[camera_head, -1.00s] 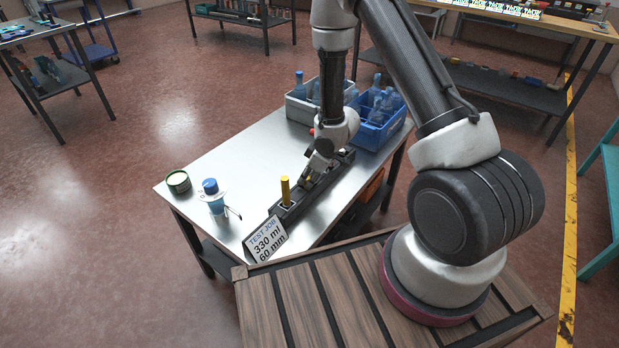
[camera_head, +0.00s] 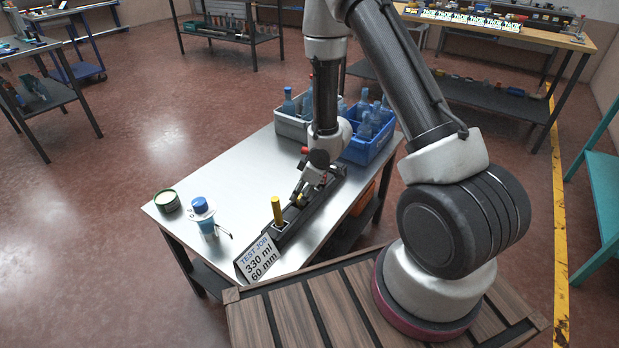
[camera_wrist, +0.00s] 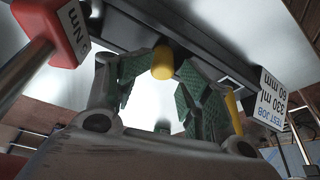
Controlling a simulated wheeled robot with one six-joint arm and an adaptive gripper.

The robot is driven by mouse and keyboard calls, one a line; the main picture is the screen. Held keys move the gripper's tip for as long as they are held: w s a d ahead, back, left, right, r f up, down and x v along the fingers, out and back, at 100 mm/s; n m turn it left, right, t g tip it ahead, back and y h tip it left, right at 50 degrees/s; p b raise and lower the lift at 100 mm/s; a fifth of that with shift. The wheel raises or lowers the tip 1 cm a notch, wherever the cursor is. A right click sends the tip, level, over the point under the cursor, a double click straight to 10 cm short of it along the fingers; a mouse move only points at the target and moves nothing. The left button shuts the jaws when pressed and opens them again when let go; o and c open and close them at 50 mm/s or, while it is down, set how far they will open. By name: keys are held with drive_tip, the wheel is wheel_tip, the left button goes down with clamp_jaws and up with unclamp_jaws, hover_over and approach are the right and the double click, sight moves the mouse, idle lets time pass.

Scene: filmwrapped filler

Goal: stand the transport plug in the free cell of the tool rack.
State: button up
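A short yellow plug (camera_wrist: 162,62) sits between my fingertips in the wrist view. Its lower end and the cell beneath it are hard to make out. The tool rack (camera_head: 325,205) is a long dark bar along the table's right side. My gripper (camera_head: 301,198) is low over the rack. Its green pads (camera_wrist: 165,75) lie close on both sides of the plug and appear shut on it. A taller yellow cylinder (camera_head: 277,210) stands upright near the rack's front end. A red-headed tool (camera_wrist: 52,30) marked Nm stands on the other side of my gripper.
A sign (camera_head: 258,260) reading TEST JOB, 330 ml, 60 mm leans at the rack's front end. A blue-capped bottle (camera_head: 203,218) and a green tin (camera_head: 167,201) stand at the left. Blue and grey crates (camera_head: 368,152) fill the back. The table middle (camera_head: 235,175) is clear.

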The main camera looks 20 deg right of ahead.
drive_tip(key=s+d+r+m+t+h, duration=0.1)
drive_tip(key=s+d+r+m+h, duration=0.1)
drive_tip(key=d+r, duration=0.65)
drive_tip(key=s+d+r+m+t+h, duration=0.1)
drive_tip(key=s+d+r+m+h, duration=0.15)
drive_tip(key=r, duration=1.05)
drive_tip(key=s+d+r+m+h, duration=0.1)
drive_tip(key=s+d+r+m, duration=0.1)
drive_tip(key=d+r, duration=0.65)
drive_tip(key=s+a+r+m+y, duration=0.1)
drive_tip(key=s+a+r+m, duration=0.1)
drive_tip(key=s+r, duration=0.3)
drive_tip(key=s+a+r+m+y, duration=0.1)
drive_tip(key=s+a+r, duration=0.3)
drive_tip(key=s, duration=1)
drive_tip(key=shift+r+m+g, duration=0.3)
drive_tip(key=shift+r+m, duration=0.05)
drive_tip(key=shift+r, duration=0.25)
